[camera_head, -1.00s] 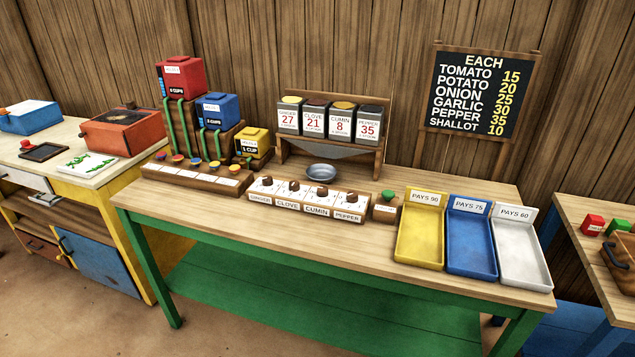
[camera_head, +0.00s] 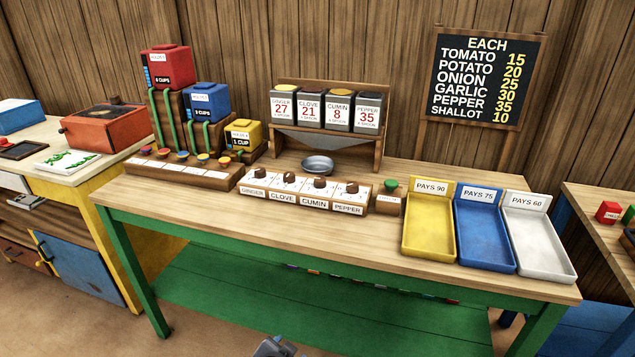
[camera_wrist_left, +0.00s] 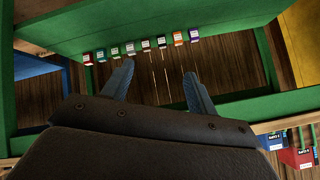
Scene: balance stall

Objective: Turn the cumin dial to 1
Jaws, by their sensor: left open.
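The cumin dial (camera_head: 320,184) is a brown knob on the white top of the dial box (camera_head: 302,198), third from the left above the CUMIN label. The ginger (camera_head: 260,177), clove (camera_head: 289,177) and pepper (camera_head: 352,187) dials are beside it. Which number the cumin dial points at is too small to tell. My left gripper (camera_wrist_left: 156,85) is open and empty in the left wrist view, facing the table's green underside. A grey part of my arm (camera_head: 275,346) shows at the bottom of the head view, well below the dials. My right gripper is not in view.
A grey bowl (camera_head: 317,163) sits behind the dials under the spice rack (camera_head: 327,143). A green button (camera_head: 390,184) is to their right, then yellow, blue (camera_head: 485,262) and white trays. The table's front edge (camera_head: 330,258) lies between my arm and the dials.

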